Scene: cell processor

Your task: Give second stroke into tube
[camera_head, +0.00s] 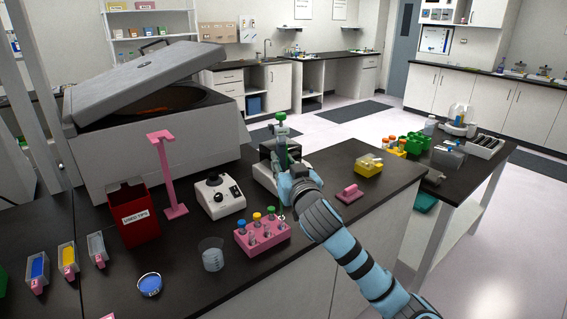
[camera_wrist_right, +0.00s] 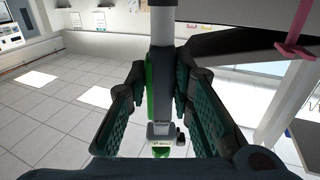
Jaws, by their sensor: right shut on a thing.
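My right gripper (camera_head: 287,168) is shut on a grey and green pipette (camera_head: 281,133) and holds it roughly upright, green knob at the top. The wrist view also shows the pipette (camera_wrist_right: 160,75) between the two fingers of the right gripper (camera_wrist_right: 165,105). The pipette's lower end comes down near the rack's right back corner, by a tube (camera_head: 281,218). I cannot tell whether the tip is inside it. My left gripper is not in view.
A clear beaker (camera_head: 212,255) stands left of the rack, and a white mixer (camera_head: 220,195) behind it. A red used-tips bin (camera_head: 134,213), pink stand (camera_head: 173,180) and open centrifuge (camera_head: 160,150) stand further left. A yellow box (camera_head: 368,167) sits right.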

